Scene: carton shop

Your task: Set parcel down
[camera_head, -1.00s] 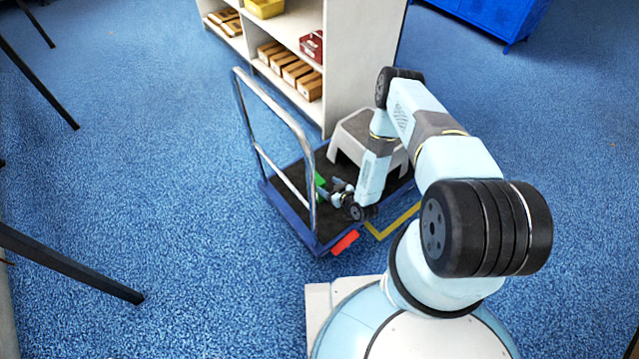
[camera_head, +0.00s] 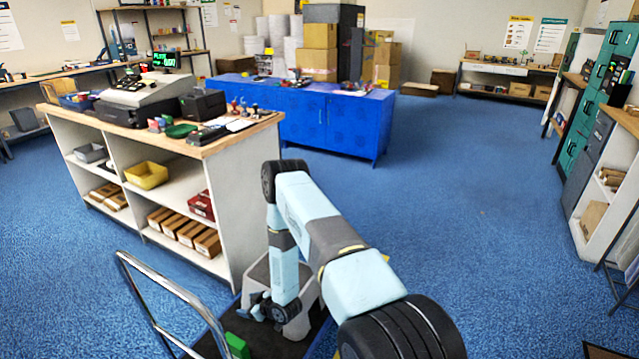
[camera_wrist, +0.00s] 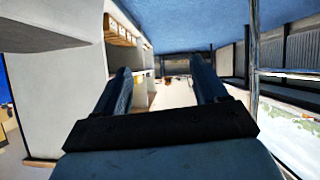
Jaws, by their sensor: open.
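My gripper (camera_head: 258,308) is low over the flat trolley, beside the step stool. In the wrist view, its two fingers (camera_wrist: 163,90) are spread apart with nothing between them. A small green block-like thing (camera_head: 237,345) sits on the trolley deck just below and left of my gripper, apart from it. I cannot tell whether it is the parcel. No other thing near the gripper can be told as the parcel. The trolley (camera_head: 268,345) has a dark deck and a chrome handle (camera_head: 165,285). The deck's near part is cut off by the picture edge and hidden by my arm.
The grey step stool (camera_head: 298,315) stands on the trolley close to my arm. A white counter shelf (camera_head: 235,170) with brown cartons (camera_head: 185,232) and a yellow bin (camera_head: 146,175) is just behind. A blue cabinet (camera_head: 335,125) stands farther back. The blue floor to the right is clear.

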